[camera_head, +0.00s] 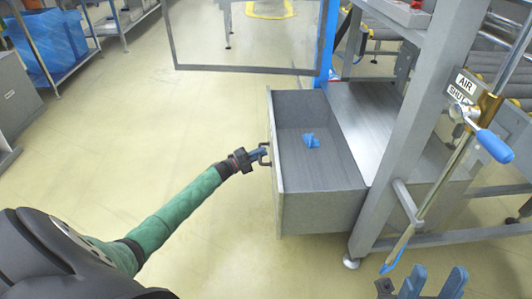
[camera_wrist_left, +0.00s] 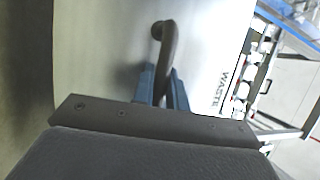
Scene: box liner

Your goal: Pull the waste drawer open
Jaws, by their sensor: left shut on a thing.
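The grey waste drawer (camera_head: 322,212) stands out to the left from under the metal bench in the head view, its inside showing. A small blue crumpled thing (camera_head: 311,141) lies in it. My left gripper (camera_head: 258,155) is at the drawer's front, shut on the dark bar handle (camera_head: 266,160). In the left wrist view the blue fingers of my left gripper (camera_wrist_left: 161,88) are on either side of the handle (camera_wrist_left: 167,50), and the front panel reads WASTE. My right gripper (camera_head: 433,282) is at the bottom right edge, its blue fingers apart and nothing visible between them.
A bench post (camera_head: 408,130) and an air valve with a blue lever (camera_head: 494,146) stand right of the drawer. A dark-framed panel (camera_head: 245,70) hangs behind it. The floor (camera_head: 150,120) left of the drawer is clear. A rack with blue sheeting (camera_head: 48,45) is far left.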

